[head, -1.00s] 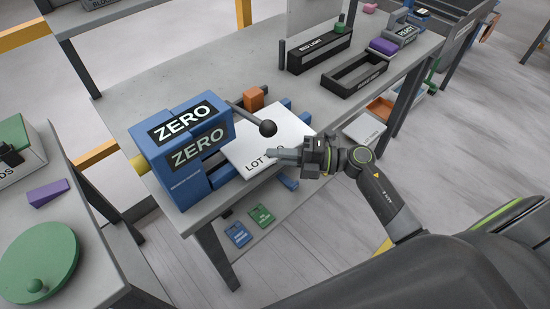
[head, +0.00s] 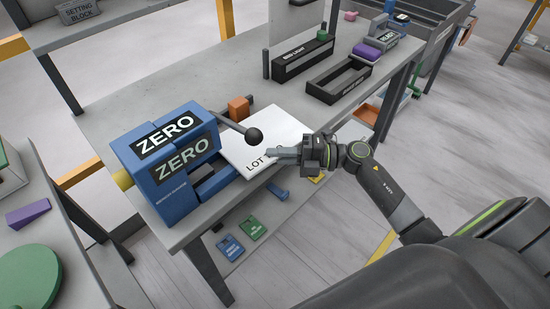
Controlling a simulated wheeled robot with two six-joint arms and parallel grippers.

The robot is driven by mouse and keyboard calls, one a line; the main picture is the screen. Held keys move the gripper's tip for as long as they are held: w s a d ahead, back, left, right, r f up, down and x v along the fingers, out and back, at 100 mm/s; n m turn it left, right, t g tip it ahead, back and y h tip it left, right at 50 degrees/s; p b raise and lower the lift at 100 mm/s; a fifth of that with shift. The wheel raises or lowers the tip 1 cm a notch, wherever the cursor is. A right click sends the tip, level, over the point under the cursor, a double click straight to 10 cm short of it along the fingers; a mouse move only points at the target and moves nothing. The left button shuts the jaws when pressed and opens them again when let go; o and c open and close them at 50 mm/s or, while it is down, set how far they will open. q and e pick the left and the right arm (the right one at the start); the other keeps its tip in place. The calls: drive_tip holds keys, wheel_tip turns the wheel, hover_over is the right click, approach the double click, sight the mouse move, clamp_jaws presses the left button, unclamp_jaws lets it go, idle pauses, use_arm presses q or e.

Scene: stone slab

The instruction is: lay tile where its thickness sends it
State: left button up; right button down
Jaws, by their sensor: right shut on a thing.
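A white tile (head: 288,128) marked "LOT" lies flat beside the blue gauge (head: 172,160), whose two faces read "ZERO". The tile's left side reaches under or against the gauge, and its lever with a black ball (head: 253,135) hangs over the tile. My right gripper (head: 284,153) is shut on the tile's near right edge. A black tray labelled "RED LIGHT" (head: 303,59) and a second black tray (head: 338,82) with an unreadable label stand further back on the grey bench (head: 210,75). My left gripper is not in view.
An orange block (head: 239,108) stands behind the tile. A purple block (head: 366,52) and a grey "READY" unit (head: 383,36) are at the back right. A blue card (head: 231,247) and a green card (head: 253,228) lie below the bench. A green disc (head: 25,280) and purple wedge (head: 28,213) are at left.

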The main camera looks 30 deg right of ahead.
drive_tip(key=shift+w+d+r+b, duration=0.1)
drive_tip(key=shift+w+d+b, duration=0.1)
drive_tip(key=shift+d, duration=0.3)
drive_tip(key=shift+w+d+b, duration=0.2)
drive_tip(key=shift+d, duration=0.3)
drive_tip(key=c, duration=1.4)
unclamp_jaws()
drive_tip(key=shift+s+d, duration=0.3)
drive_tip(key=shift+d, duration=0.15)
drive_tip(key=b+v, duration=0.3)
drive_tip(key=v, duration=1.3)
drive_tip(key=shift+d, duration=0.2)
